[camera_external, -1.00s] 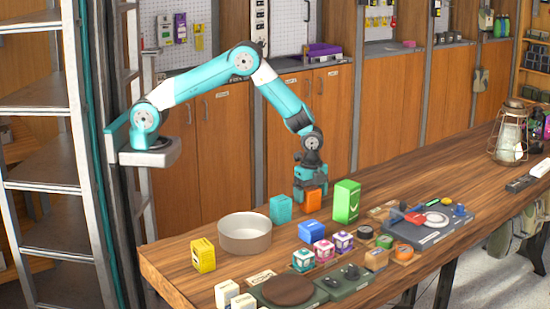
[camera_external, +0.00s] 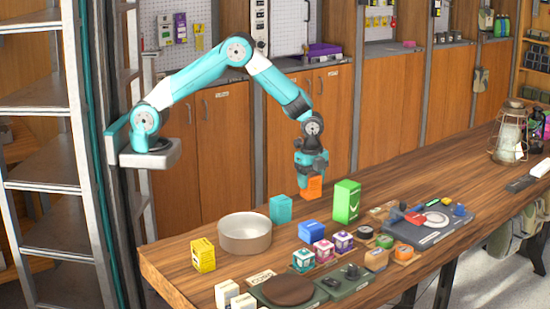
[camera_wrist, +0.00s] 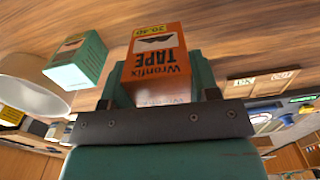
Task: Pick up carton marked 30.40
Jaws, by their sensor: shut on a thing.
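My gripper (camera_external: 312,172) is shut on an orange carton (camera_external: 311,189) and holds it above the wooden bench. In the wrist view the same orange carton (camera_wrist: 157,62) sits between the two teal fingers. Its face carries the upside-down words "Wronfix TAPE" and a small yellow price label, which I cannot read with certainty. A teal carton (camera_external: 281,209) stands on the bench to the left of the gripper, and it also shows in the wrist view (camera_wrist: 80,60). A green carton (camera_external: 346,202) stands upright to the right.
A pale round bowl (camera_external: 244,247) and a yellow carton (camera_external: 203,256) are on the left of the bench (camera_external: 172,262). A blue box (camera_external: 311,232) lies in front, near several small boxes. A grey tray (camera_external: 418,236) with tools is at the right, a lantern (camera_external: 508,140) beyond.

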